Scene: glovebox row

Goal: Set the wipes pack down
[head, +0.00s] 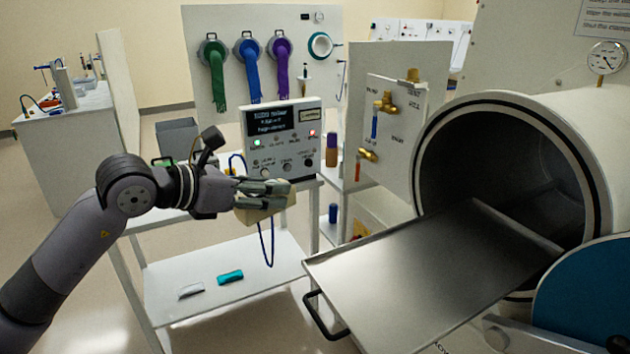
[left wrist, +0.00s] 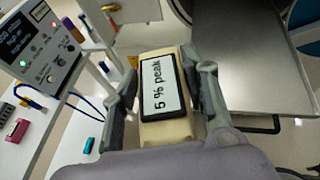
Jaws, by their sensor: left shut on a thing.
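My left gripper (head: 268,192) is shut on a beige block-shaped thing (head: 262,211) and holds it in the air in front of the control box. In the left wrist view the held thing (left wrist: 166,130) sits between both fingers (left wrist: 165,95), with a dark-framed white panel reading "5 % peak". It looks more like a handheld meter than a wipes pack. A blue cord (head: 268,245) hangs below it in a loop. I cannot pick out a wipes pack for certain. My right gripper is not in view.
A white lower shelf (head: 265,250) holds a teal item (head: 230,276) and a pale item (head: 190,290). The control box (head: 284,137) stands on the upper shelf. A metal tray (head: 430,270) slides out of the round chamber (head: 510,155) at right; its top is bare.

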